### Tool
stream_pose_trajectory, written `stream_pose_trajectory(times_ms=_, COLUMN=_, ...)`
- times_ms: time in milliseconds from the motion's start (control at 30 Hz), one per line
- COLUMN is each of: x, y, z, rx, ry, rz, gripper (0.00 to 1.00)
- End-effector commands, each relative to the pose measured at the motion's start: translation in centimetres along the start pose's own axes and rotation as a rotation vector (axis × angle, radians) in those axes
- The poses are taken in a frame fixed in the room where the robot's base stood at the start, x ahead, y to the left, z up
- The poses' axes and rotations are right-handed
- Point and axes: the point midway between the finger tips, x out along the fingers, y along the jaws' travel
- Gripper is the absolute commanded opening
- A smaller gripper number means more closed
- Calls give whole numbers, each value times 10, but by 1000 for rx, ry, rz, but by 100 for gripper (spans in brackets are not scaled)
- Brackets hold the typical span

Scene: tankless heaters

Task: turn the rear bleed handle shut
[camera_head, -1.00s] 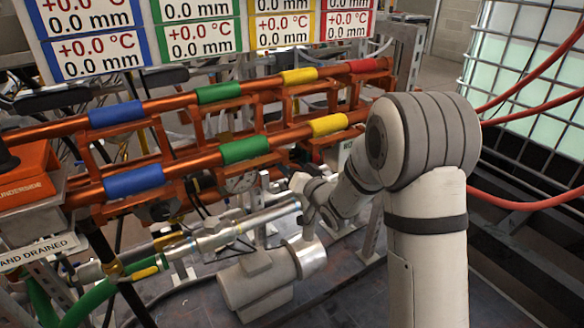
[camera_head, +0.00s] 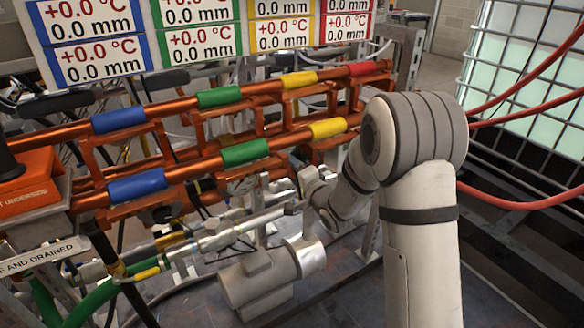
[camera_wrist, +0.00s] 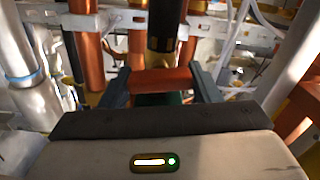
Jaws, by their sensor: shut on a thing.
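In the wrist view, an orange-red handle bar (camera_wrist: 160,81) lies crosswise between the two dark fingers of my gripper (camera_wrist: 160,86). The fingers are shut on its two ends. A dark green part shows just below the bar, and a black fitting with a yellow band (camera_wrist: 163,32) stands right behind it. In the head view, my gripper (camera_head: 311,181) is at the pipework beyond the silver valve pipe, below the yellow-sleeved orange pipe. The handle is hidden there by my wrist and the pipes. I cannot tell from these views how far the handle is turned.
Orange pipes with coloured sleeves (camera_head: 245,152) run above and left of my gripper. A grey motor-like cylinder (camera_head: 262,280) and silver pipe (camera_head: 225,238) stand in front. Red hoses (camera_head: 520,203) and a caged tank (camera_head: 530,90) are at right. Copper pipes (camera_wrist: 88,50) crowd the wrist view.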

Motion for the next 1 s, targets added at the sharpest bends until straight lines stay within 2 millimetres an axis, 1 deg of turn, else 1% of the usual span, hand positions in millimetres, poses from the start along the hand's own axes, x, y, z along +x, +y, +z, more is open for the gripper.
stream_pose_trajectory(times_ms=200, x=-1, y=1, z=0, rx=119, ry=-1, rz=4, gripper=34)
stream_pose_trajectory(times_ms=400, x=-1, y=2, z=0, rx=178, ry=0, rz=4, gripper=34)
stream_pose_trajectory(times_ms=933, x=-1, y=2, z=0, rx=200, ry=0, rz=4, gripper=34)
stream_pose_trajectory(times_ms=967, x=-1, y=3, z=0, rx=200, ry=0, rz=4, gripper=58)
stream_pose_trajectory(times_ms=1000, x=-1, y=2, z=0, rx=200, ry=0, rz=4, gripper=61)
